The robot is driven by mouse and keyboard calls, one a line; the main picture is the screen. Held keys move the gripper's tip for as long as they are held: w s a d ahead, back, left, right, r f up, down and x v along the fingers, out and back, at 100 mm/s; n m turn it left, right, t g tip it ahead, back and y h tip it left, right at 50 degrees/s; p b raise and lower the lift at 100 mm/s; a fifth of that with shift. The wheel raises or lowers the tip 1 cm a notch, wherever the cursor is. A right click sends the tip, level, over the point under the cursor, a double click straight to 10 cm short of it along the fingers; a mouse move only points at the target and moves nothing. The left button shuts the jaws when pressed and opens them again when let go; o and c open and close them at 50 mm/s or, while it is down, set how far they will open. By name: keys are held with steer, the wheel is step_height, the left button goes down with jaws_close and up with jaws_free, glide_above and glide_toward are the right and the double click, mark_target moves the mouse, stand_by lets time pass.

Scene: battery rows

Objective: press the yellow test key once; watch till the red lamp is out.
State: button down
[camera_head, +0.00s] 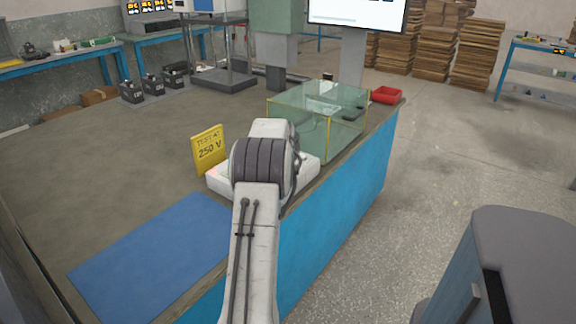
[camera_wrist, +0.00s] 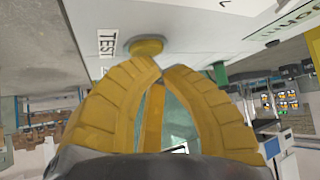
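The yellow test key (camera_wrist: 147,46) is a round button on a pale panel in the wrist view, beside a label reading TEST (camera_wrist: 106,43). My gripper (camera_wrist: 158,70) has yellow ribbed fingers whose tips come together just below the key in the picture. It looks shut with nothing between the tips. I cannot tell whether the tips touch the key. In the head view a white unit (camera_head: 218,184) sits on the bench, mostly hidden behind my arm. My gripper is hidden there too.
A yellow sign (camera_head: 208,149) reading 250 V stands beside the white unit. A clear glass box (camera_head: 318,105) is just behind it, with a red tray (camera_head: 386,95) beyond. A blue mat (camera_head: 150,255) lies bare in front. Several black batteries (camera_head: 153,84) stand at the back left.

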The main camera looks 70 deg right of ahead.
steer(key=shift+r, duration=0.5)
steer(key=shift+r+p, duration=2.1)
steer(key=shift+r, duration=0.4)
